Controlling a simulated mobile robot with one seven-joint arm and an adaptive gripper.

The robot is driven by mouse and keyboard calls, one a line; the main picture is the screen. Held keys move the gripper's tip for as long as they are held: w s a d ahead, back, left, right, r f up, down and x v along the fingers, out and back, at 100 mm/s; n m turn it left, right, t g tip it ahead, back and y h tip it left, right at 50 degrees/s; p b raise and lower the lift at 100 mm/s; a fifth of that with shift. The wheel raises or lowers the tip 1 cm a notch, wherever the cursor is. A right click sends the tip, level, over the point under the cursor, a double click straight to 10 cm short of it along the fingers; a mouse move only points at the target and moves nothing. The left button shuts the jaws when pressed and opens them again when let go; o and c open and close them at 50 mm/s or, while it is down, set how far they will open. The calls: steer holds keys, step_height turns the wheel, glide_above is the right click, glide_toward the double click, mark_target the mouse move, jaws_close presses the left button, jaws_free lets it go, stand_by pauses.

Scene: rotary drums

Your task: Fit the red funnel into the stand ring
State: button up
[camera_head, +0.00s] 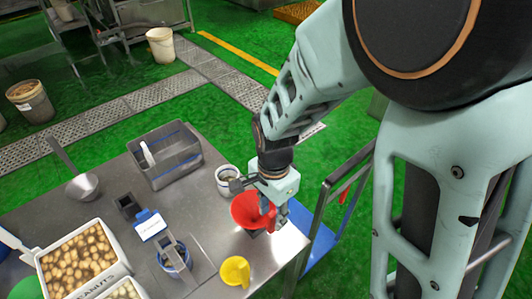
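The red funnel (246,212) is near the right edge of the steel table, wide mouth up and roughly upright. My gripper (272,212) points down at the funnel's right side, and a bit of red shows between its fingers. The fingers overlap the funnel's rim in this view. Whether they are closed on it is too small to tell. A dark shape lies below the funnel, and I cannot tell whether it is the stand or a shadow. The funnel's spout is hidden, and I cannot make out the stand ring clearly.
A steel bin (165,160), a small white pot (227,180), a yellow funnel-like piece (235,271), a blue-rimmed container (174,262), a scoop (82,186) and a tray of peanuts (82,262) stand on the table (215,225). A blue cart (322,240) stands to the right.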

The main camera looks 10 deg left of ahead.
steer(key=shift+f, duration=1.15)
steer(key=shift+c, duration=0.6)
jaws_close()
